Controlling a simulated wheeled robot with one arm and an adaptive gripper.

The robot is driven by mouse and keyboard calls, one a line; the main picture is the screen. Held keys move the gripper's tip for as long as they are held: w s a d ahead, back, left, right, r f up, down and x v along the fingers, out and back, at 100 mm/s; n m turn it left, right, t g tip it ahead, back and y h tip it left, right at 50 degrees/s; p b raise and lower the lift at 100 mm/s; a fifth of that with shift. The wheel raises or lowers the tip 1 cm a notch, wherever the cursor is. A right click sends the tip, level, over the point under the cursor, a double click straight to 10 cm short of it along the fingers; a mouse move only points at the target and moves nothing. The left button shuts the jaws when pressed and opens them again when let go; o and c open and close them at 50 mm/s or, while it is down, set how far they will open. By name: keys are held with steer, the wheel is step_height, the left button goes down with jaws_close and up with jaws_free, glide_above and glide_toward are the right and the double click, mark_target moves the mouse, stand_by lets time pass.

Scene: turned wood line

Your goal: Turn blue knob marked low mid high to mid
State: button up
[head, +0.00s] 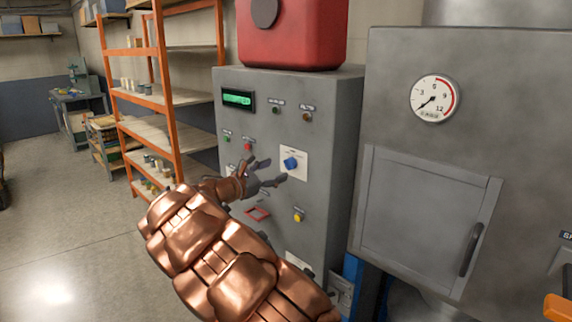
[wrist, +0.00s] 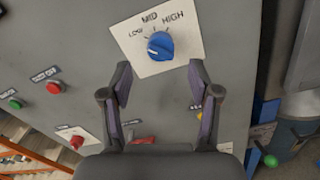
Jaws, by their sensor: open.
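The blue knob (head: 291,163) sits on a white plate (head: 302,166) on the front of the grey control cabinet. In the wrist view the knob (wrist: 160,46) is near the top, with LOW, MID and HIGH printed around it on the plate (wrist: 130,42). I cannot tell for sure which mark its pointer faces. My gripper (head: 275,171) is open and empty, just left of and in front of the knob in the head view. In the wrist view its fingers (wrist: 160,75) are spread wide, with the knob beyond and between their tips, apparently not touched.
The panel also has a green display (head: 238,99), a green button (wrist: 15,104), a red button (wrist: 54,88) and a yellow button (head: 299,215). A grey cabinet with a door (head: 422,210) and a gauge (head: 435,99) stands to the right. Orange shelves (head: 160,75) stand left; floor there is open.

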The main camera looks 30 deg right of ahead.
mark_target(286, 163)
steer(key=shift+p+x, duration=0.75)
steer(key=shift+x, duration=1.95)
steer(key=c, duration=1.1)
